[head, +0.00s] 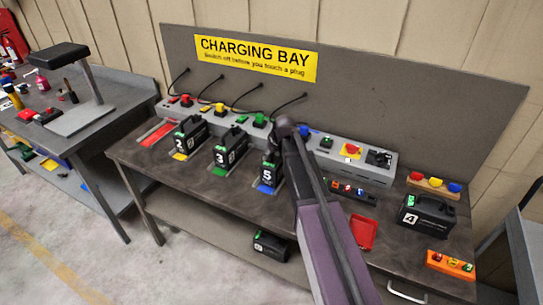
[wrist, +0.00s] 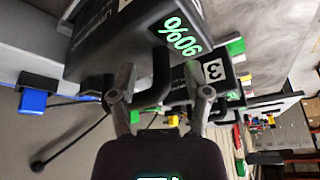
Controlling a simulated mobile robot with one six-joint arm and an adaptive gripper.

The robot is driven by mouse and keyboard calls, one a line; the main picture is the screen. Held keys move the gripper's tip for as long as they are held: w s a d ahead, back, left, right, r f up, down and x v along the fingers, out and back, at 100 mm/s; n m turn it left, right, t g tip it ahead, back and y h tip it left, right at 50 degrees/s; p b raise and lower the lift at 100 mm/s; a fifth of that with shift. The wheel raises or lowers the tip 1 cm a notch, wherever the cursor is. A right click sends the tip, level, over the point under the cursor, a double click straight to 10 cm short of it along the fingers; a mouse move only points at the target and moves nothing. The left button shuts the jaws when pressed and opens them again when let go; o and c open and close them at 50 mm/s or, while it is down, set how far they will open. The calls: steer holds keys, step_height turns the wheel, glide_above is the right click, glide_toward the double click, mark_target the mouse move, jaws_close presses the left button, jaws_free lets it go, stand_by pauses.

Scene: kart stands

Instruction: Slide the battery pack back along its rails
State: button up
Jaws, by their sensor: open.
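Black battery packs numbered 2 (head: 190,136), 3 (head: 229,150) and 5 (head: 270,171) stand in a row on the charging bench, each over a coloured strip. My arm reaches to pack 5 and hides its right side. In the wrist view, a near black pack (wrist: 110,45) shows a green 90% display; it appears to be pack 5. My gripper (wrist: 162,105) is open, its fingers on either side of that pack's handle (wrist: 155,80). Contact cannot be told. Pack 3 (wrist: 213,75) is behind. The rails are mostly hidden.
A grey charger strip (head: 320,153) with coloured plugs and cables runs behind the packs. Pack 4 (head: 425,214), a red tray (head: 363,234) and an orange block (head: 450,265) are at the right. Another pack (head: 271,245) lies on the lower shelf.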

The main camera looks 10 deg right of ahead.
mark_target(265, 166)
jaws_close()
steer(key=shift+s+a, duration=0.1)
steer(key=shift+s, duration=0.1)
stand_by(0.3)
steer(key=shift+s+a, duration=0.65)
steer(key=shift+s, duration=0.25)
steer(key=shift+s+a, duration=0.6)
steer(key=shift+s, duration=0.15)
jaws_free()
